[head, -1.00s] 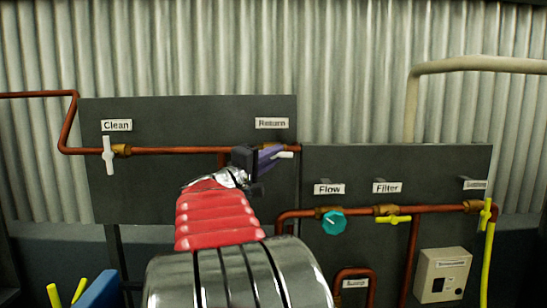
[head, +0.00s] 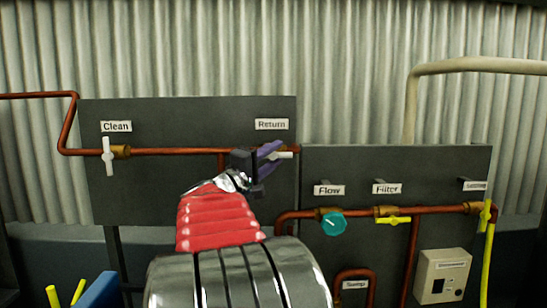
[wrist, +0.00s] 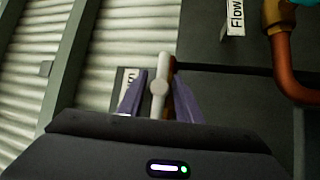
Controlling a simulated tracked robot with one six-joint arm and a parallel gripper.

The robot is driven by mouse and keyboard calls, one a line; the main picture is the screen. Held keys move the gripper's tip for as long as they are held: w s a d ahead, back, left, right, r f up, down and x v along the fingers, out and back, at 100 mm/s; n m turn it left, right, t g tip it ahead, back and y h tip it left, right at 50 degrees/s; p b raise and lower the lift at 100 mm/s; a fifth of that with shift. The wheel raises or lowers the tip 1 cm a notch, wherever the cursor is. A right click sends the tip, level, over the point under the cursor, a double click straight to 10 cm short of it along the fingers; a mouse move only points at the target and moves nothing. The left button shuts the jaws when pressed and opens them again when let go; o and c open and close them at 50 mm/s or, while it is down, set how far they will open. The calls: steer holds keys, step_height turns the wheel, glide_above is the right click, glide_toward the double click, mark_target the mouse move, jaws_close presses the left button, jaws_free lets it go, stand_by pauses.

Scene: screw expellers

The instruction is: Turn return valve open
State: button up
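The return valve's white handle (head: 287,155) lies roughly level below the "Return" label (head: 271,124). In the wrist view the handle (wrist: 160,88) stands between the two purple fingers of my gripper (wrist: 159,97). Dark gaps show on both sides of it, so the fingers look open around it and not closed on it. In the head view my gripper (head: 277,157) is at the valve, one finger above the other. The fingers and wrist hide part of the valve body and the pipe behind it.
The clean valve (head: 108,156) is at the left, its white handle upright. To the right are the teal flow knob (head: 334,223), the yellow filter handle (head: 394,220) and a beige box (head: 443,275). Copper pipe (head: 180,152) runs along the panel.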

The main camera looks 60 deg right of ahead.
steer(key=v, duration=1.4)
steer(key=shift+s, duration=0.1)
stand_by(0.4)
steer(key=a+f+n+t+y, duration=0.2)
steer(key=a+f+t+y, duration=0.65)
steer(key=a+f, duration=1.2)
steer(key=a+f+y, duration=0.2)
steer(key=a+y, duration=0.2)
steer(key=a, duration=0.4)
steer(key=a+f+n+y, duration=0.1)
steer(key=a+f+y, duration=0.2)
steer(key=a, duration=0.5)
steer(key=a+f+n+t+y, duration=0.1)
steer(key=a+f+y, duration=0.2)
steer(key=a, duration=0.5)
steer(key=shift+s+y, duration=0.35)
steer(key=shift+y, duration=0.5)
steer(key=shift+s+d, duration=0.1)
